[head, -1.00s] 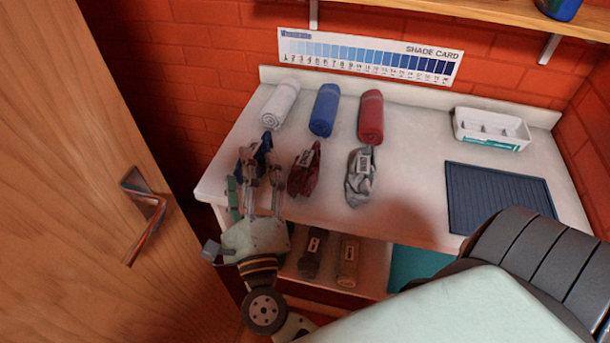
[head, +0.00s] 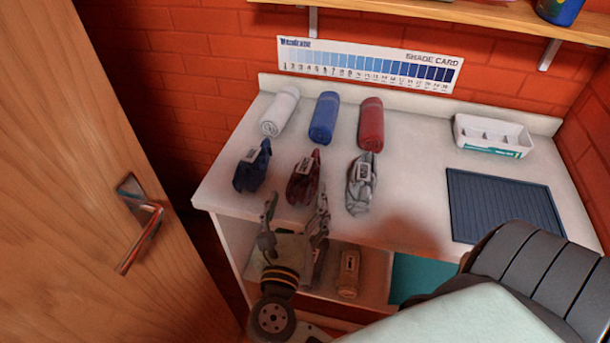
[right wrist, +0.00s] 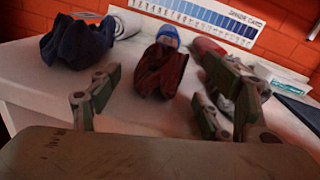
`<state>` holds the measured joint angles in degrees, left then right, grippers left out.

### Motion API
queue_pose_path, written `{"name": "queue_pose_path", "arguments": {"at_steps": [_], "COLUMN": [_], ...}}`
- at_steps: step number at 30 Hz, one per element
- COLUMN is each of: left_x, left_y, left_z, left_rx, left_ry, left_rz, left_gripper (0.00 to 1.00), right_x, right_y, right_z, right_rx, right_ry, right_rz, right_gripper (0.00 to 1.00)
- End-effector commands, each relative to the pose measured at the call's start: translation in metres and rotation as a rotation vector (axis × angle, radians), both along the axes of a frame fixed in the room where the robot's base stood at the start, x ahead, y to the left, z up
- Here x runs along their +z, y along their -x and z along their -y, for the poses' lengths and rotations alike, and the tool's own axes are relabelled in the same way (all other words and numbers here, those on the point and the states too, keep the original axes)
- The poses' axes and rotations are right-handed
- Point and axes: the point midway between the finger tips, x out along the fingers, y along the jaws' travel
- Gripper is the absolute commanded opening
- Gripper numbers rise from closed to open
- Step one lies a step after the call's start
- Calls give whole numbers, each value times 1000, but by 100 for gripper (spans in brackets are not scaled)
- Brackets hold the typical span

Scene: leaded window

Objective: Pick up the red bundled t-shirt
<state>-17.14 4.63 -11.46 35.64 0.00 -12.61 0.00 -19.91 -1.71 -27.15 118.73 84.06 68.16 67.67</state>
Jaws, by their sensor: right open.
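The red bundled t-shirt (head: 304,182) is a dark red crumpled bundle with a pale label, on the white counter between a navy bundle (head: 252,172) and a grey bundle (head: 361,186). In the right wrist view the red bundle (right wrist: 161,73) stands ahead, between the fingers in the picture. My right gripper (head: 295,208) is open and empty at the counter's front edge, just short of the red bundle; its fingers also show in the right wrist view (right wrist: 168,92). No contact shows. My left gripper is not in view.
Rolled white (head: 280,112), blue (head: 324,118) and red (head: 371,124) cloths lie behind the bundles. A white tray (head: 490,148) and dark ridged mat (head: 503,206) lie to the right. A shelf below holds a brown bundle (head: 348,274). A wooden door (head: 75,200) stands at left.

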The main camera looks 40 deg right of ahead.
Motion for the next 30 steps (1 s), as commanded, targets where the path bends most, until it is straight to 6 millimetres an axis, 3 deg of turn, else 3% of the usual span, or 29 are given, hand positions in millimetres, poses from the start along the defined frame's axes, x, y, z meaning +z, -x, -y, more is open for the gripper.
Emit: {"name": "queue_pose_path", "arguments": {"at_steps": [12, 21, 30], "left_x": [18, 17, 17], "left_y": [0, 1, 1], "left_z": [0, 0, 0], "left_rx": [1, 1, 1], "left_ry": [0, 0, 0], "left_rz": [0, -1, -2], "left_gripper": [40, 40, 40], "right_x": [3, 0, 0], "right_y": [-41, -44, -44], "right_z": [41, 44, 43], "right_rx": [0, 0, 0], "right_ry": [3, 1, 1], "right_rz": [2, -1, -1], "right_gripper": [71, 71, 45]}}
